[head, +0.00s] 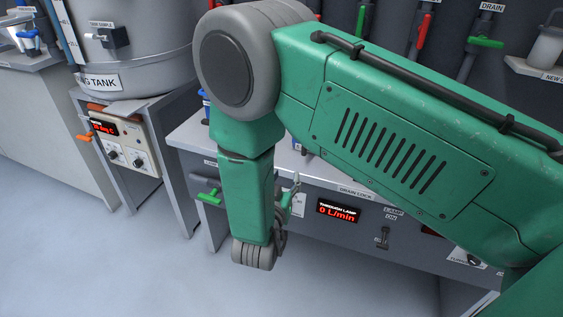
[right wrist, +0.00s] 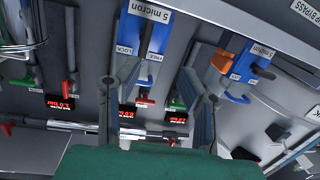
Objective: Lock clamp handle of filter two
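In the right wrist view, two blue filter brackets stand upright. The left one (right wrist: 130,28) is under a "5 micron" label, with LOCK and FREE marks lower down. The right one (right wrist: 235,88) has its own "5 micron" label, an orange handle (right wrist: 222,62) and a dark lever (right wrist: 263,72). I cannot read which is filter two. My right gripper (right wrist: 162,72) is open and appears empty, its fingers spread in front of the left bracket. In the head view my green arm hides the filters. My left gripper is not in view.
Below the brackets, the right wrist view shows red (right wrist: 145,102) and green (right wrist: 177,104) handles, a metal pipe (right wrist: 75,126) and red displays. In the head view, a grey tank (head: 140,45) stands left and a bench panel (head: 350,240) below my arm. The floor (head: 110,270) is clear.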

